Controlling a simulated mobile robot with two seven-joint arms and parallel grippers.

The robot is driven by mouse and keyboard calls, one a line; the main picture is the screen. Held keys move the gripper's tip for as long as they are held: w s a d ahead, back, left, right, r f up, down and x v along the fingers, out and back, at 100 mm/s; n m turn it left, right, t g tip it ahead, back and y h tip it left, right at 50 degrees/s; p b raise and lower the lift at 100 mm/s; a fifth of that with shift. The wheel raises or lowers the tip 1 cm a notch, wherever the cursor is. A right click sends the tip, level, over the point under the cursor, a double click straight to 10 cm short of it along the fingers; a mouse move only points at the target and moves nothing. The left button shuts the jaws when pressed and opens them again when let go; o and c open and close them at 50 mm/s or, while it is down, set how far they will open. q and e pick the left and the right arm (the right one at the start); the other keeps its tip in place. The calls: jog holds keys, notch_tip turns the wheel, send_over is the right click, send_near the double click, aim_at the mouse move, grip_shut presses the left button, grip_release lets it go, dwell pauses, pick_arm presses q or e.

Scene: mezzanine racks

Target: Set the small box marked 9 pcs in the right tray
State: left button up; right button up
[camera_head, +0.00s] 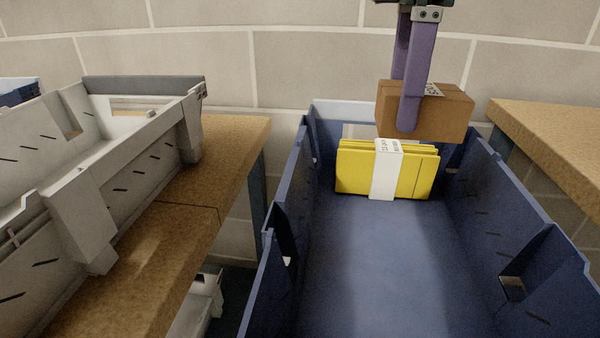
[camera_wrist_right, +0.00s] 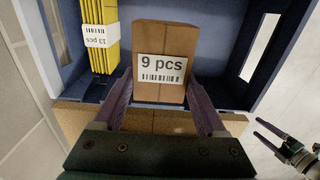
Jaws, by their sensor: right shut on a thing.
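The small brown box (camera_head: 452,112) is held at the far end of the blue tray, higher than the yellow pack there. Its label reading 9 pcs faces the camera in the right wrist view (camera_wrist_right: 161,68). My right gripper (camera_head: 410,108) comes from above and is shut on the box, one purple finger on each side. The blue right tray (camera_head: 375,270) stands below, its near floor bare. I cannot tell whether the box touches the tray's far wall. My left gripper (camera_wrist_right: 270,134) shows at the right edge of the right wrist view, its fingers apart and empty.
A yellow banded pack (camera_head: 355,172), labelled 13 pcs in the right wrist view, stands at the blue tray's far end, close to the held box. A grey tray (camera_head: 85,215) sits on a wooden surface (camera_head: 215,180) at left. Another wooden surface (camera_head: 555,140) lies right.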

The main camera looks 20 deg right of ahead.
notch_tip(320, 180, down, 17)
jog(key=b, duration=0.4)
jog(key=shift+f, duration=0.45)
jog(key=shift+f, duration=0.15)
jog(key=o, duration=1.3)
jog(key=shift+o, duration=0.2)
notch_tip(320, 180, up, 12)
jog(key=p, duration=0.3)
jog(key=shift+r, duration=0.2)
